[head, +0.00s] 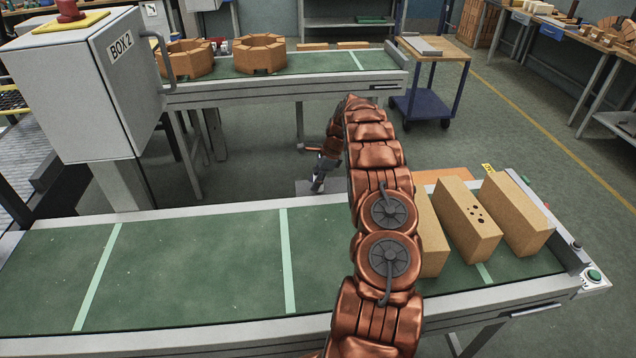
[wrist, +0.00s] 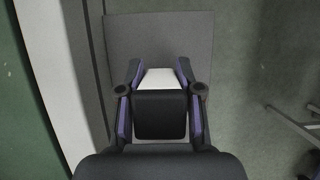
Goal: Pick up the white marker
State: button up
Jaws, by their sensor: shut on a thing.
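The white marker (wrist: 160,77) shows as a pale, flat-looking piece between my fingers in the wrist view. My gripper (wrist: 160,84) is shut on it. A dark block-shaped part covers the middle of the view, so most of the marker is hidden. In the head view my gripper (head: 318,186) is small and dark, past the far edge of the near conveyor. The marker cannot be made out there. A flat grey surface (wrist: 158,35) lies under my gripper in the wrist view; I cannot tell whether the marker touches it.
The near green conveyor (head: 190,270) is bare on its left and middle. Tan bricks (head: 470,215) stand at its right end. A grey cabinet (head: 85,90) stands at the left. A far conveyor (head: 310,62) carries brick rings. A blue-based cart (head: 425,105) stands on open floor.

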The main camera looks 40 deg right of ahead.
grip_shut()
jog(key=shift+r, duration=0.15)
notch_tip(320, 180, up, 10)
jog(key=b, duration=0.3)
